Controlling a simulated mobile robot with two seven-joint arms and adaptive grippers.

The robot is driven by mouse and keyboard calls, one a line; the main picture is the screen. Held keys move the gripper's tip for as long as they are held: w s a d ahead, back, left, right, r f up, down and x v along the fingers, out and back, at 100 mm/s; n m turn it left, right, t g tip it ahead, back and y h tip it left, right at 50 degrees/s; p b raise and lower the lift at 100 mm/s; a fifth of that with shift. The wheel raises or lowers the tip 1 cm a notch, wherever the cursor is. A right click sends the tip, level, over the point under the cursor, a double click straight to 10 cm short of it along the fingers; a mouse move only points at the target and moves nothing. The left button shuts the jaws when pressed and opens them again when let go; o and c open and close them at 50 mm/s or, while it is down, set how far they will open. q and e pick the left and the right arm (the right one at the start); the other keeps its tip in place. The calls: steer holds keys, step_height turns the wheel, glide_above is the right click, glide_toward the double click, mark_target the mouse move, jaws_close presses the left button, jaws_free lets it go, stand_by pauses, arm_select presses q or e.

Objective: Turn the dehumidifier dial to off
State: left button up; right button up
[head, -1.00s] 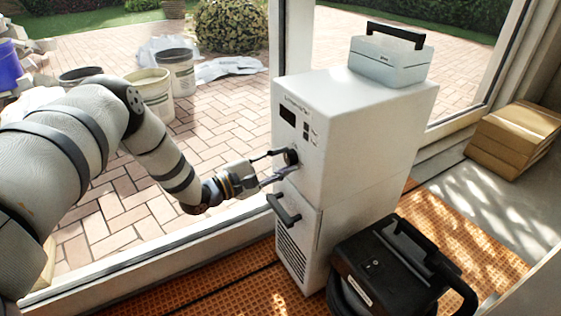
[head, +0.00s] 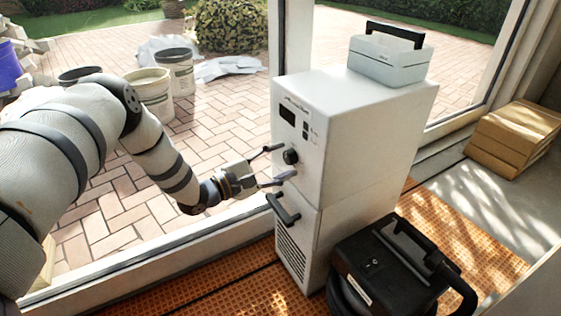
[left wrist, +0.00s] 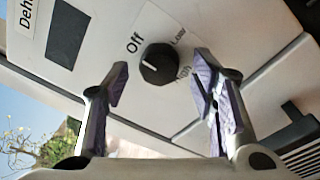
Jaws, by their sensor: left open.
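The white dehumidifier (head: 350,130) stands by the window frame. Its round black dial (head: 290,157) is on the front panel below a dark display. In the left wrist view the dial (left wrist: 162,64) shows with the words Off, Low and High around it. A white mark on the dial lies on its left side, toward the Off word. My left gripper (head: 275,166) is open just in front of the panel, its fingertips apart from the dial. In the left wrist view its fingers (left wrist: 158,80) flank the dial with nothing between them. My right gripper is not in view.
A black handle (head: 283,208) sticks out below the dial, near my left gripper. A white box with a black handle (head: 391,60) sits on top. A black case (head: 390,270) stands in front at right. Cardboard boxes (head: 513,140) lie at far right.

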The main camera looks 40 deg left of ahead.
arm_select(q)
steer(key=v, duration=1.1)
steer(key=shift+s, duration=0.3)
steer(key=shift+a, duration=0.1)
